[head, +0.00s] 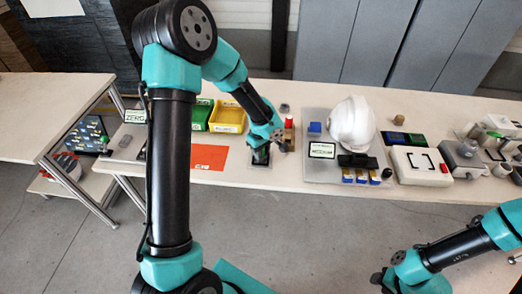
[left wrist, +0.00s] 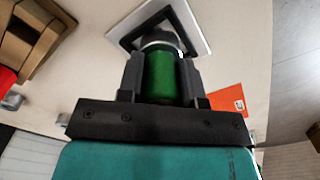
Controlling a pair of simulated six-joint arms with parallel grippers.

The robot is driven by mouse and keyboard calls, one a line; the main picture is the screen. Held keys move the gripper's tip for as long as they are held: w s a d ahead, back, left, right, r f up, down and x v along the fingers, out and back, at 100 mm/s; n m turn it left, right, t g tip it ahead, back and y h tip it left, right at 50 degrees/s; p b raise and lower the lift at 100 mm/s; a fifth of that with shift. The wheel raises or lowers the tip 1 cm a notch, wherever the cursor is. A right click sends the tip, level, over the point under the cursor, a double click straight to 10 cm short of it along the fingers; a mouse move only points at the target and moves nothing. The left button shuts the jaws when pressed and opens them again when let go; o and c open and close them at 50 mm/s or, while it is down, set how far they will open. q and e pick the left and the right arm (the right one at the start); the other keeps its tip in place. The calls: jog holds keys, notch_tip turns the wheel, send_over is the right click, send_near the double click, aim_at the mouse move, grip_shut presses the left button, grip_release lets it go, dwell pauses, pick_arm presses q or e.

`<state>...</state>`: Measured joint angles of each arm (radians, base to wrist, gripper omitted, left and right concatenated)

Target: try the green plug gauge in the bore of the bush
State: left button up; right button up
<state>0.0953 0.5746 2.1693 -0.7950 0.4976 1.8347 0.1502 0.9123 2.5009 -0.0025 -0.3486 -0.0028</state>
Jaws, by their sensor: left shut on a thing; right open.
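My left gripper (head: 266,140) is over the front of the bench, pointing down, and shut on the green plug gauge. In the left wrist view the gauge's green handle (left wrist: 160,78) sits between the two dark fingers (left wrist: 160,82). A pale metal band shows at its far end. Just beyond is a grey round part, likely the bush (left wrist: 156,32), on a black square base over a white plate (left wrist: 195,20). The gauge lines up with it, but I cannot tell whether its tip is in the bore. My right gripper (head: 381,282) is open and empty, low in front of the bench.
An orange card (head: 208,157) lies left of the white plate. Green and yellow bins (head: 228,117) stand behind it. To the right are a grey mat with a white helmet shell (head: 352,124) and a white box with a red button (head: 424,166).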

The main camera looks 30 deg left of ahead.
pick_arm(q)
jog(key=shift+r, duration=0.25)
jog(key=shift+r, duration=2.7)
